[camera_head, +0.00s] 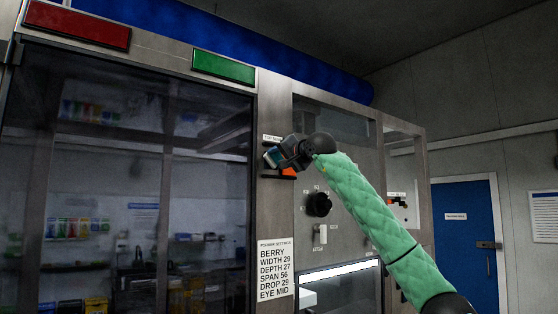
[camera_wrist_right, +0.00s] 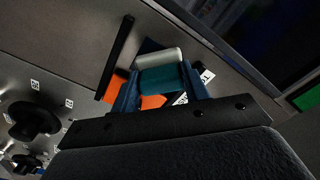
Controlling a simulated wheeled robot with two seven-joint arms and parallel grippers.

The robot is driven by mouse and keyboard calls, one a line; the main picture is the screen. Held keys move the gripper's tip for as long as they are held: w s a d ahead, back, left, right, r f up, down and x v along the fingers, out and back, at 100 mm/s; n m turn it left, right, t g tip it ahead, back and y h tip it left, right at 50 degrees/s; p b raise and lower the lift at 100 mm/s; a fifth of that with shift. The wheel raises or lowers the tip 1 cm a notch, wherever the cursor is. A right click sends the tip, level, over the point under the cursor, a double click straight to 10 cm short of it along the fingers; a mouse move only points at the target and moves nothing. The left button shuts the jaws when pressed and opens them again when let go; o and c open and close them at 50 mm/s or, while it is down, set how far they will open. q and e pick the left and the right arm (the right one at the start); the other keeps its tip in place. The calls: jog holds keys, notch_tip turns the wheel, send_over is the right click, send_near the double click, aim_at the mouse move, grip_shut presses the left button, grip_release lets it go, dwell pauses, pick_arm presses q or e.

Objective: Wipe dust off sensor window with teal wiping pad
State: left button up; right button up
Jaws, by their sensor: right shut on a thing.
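My right gripper (camera_head: 277,157) is raised against the steel post of the machine, just below a small white label (camera_head: 272,138). It is shut on the teal wiping pad (camera_head: 270,156). In the right wrist view the teal pad (camera_wrist_right: 163,79) sits between the two blue fingers, with a pale grey rounded edge at its far side. My left gripper is not in view.
Orange parts (camera_wrist_right: 151,101) and a black bar (camera_wrist_right: 116,58) are close to the fingers. A settings sheet (camera_head: 275,270) hangs below. Large glass panes fill the left.

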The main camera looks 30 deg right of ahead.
jog(key=shift+s+r, duration=0.1)
jog(key=shift+r, duration=0.5)
jog(key=shift+f, duration=0.35)
jog(key=shift+s+a+f+b, duration=0.1)
jog(key=shift+s+f+b, duration=0.05)
jog(key=shift+f+b, duration=0.65)
jog(key=shift+f, duration=0.55)
jog(key=shift+r+p, duration=0.85)
jog(key=shift+r, duration=0.85)
jog(key=shift+f+b, duration=0.3)
jog(key=shift+f, duration=0.15)
jog(key=shift+s+f+b, duration=0.15)
jog(key=shift+f+b, duration=0.35)
jog(key=shift+f, duration=0.8)
